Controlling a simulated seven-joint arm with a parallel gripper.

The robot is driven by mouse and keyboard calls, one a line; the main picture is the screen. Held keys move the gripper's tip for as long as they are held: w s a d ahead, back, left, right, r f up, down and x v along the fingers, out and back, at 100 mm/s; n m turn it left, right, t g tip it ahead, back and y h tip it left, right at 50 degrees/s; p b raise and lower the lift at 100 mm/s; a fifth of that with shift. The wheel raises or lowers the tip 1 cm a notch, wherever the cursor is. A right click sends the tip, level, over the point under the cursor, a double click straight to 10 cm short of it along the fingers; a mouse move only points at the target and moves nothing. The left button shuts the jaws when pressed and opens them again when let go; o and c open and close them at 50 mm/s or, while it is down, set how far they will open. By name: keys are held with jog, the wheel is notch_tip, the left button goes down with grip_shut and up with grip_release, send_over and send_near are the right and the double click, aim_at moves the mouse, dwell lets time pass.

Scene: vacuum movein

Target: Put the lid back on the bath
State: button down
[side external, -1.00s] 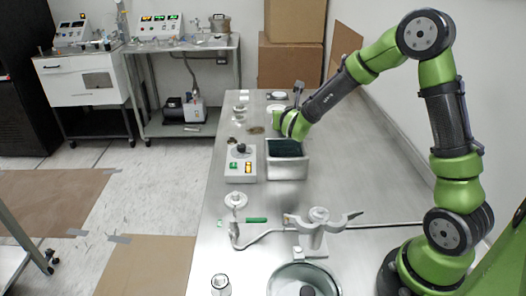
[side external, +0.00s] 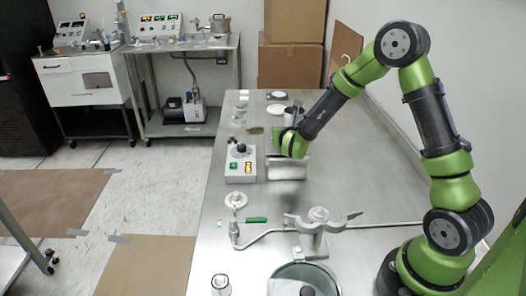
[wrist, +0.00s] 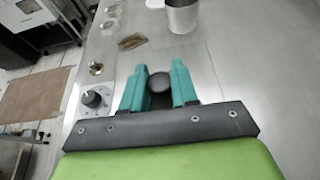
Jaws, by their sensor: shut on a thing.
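The bath (side external: 287,172) is a silver metal box on the steel table in the side view. My gripper (side external: 289,144) is above it, and its green body hides most of the bath's top. In the wrist view my gripper's teal fingers (wrist: 159,76) are shut on a round black knob, the lid's knob (wrist: 161,84). The lid's plate is hidden by the gripper, so I cannot tell whether it touches the bath's rim.
A control box (side external: 241,165) stands just left of the bath. A metal can (wrist: 183,16) and a white dish (side external: 277,109) stand beyond it. A rod stand (side external: 316,226) with a clamp is on the near side. The table right of the bath is clear.

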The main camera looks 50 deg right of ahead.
jog(key=c, duration=0.9)
grip_release()
jog(key=shift+o, duration=0.2)
